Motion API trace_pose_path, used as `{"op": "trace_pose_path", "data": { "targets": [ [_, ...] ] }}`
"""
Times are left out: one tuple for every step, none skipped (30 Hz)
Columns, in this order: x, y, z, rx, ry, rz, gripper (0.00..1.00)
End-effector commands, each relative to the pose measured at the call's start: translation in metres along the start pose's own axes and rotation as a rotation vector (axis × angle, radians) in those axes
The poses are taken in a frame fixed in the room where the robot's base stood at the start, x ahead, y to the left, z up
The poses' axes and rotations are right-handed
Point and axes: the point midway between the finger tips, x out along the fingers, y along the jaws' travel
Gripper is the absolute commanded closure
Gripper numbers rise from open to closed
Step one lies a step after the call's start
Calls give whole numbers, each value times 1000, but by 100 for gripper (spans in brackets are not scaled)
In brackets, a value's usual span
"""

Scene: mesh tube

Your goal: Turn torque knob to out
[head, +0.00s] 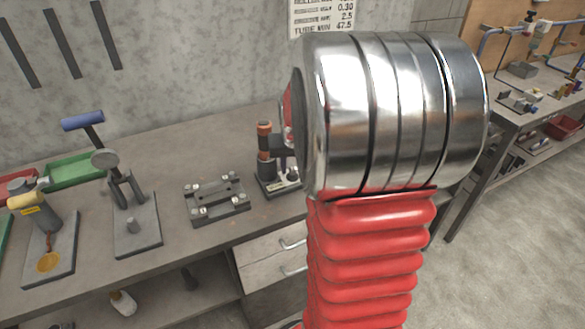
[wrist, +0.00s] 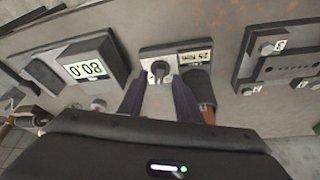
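The torque knob (wrist: 160,70) is a small dark knob on a pale plate in the wrist view, with a small printed label (wrist: 195,57) beside it that appears upside down. My gripper (wrist: 160,97) is open. Its two dark fingers stand apart, with their tips just below the knob in the picture, one to each side. I cannot tell whether they touch anything. In the head view my red and silver arm hides the gripper, and I cannot make out the knob.
A digital display box (wrist: 85,70) stands left of the knob. A bolted fixture plate (wrist: 282,55) lies to the right; it also shows in the head view (head: 216,198). A small stand with an orange-topped post (head: 265,140) is on the workbench (head: 170,258), near my arm.

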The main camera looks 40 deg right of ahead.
Motion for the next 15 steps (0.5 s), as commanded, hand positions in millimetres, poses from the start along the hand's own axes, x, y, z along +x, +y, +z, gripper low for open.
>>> {"op": "trace_pose_path", "data": {
  "targets": [
    [7, 0, 0, 0, -2, 0, 69],
    [10, 0, 0, 0, -2, 0, 69],
    [14, 0, 0, 0, -2, 0, 69],
    [16, 0, 0, 0, -1, 0, 69],
    [18, 0, 0, 0, -1, 0, 69],
    [21, 0, 0, 0, 0, 0, 69],
    [22, 0, 0, 0, 0, 0, 69],
    [23, 0, 0, 0, 0, 0, 69],
    [24, 0, 0, 0, 1, 0, 69],
    [24, 0, 0, 0, 1, 0, 69],
    [24, 0, 0, 0, 1, 0, 69],
    [24, 0, 0, 0, 1, 0, 69],
    [24, 0, 0, 0, 1, 0, 69],
    [24, 0, 0, 0, 1, 0, 69],
    [24, 0, 0, 1, 1, 0, 69]
  ]
}}
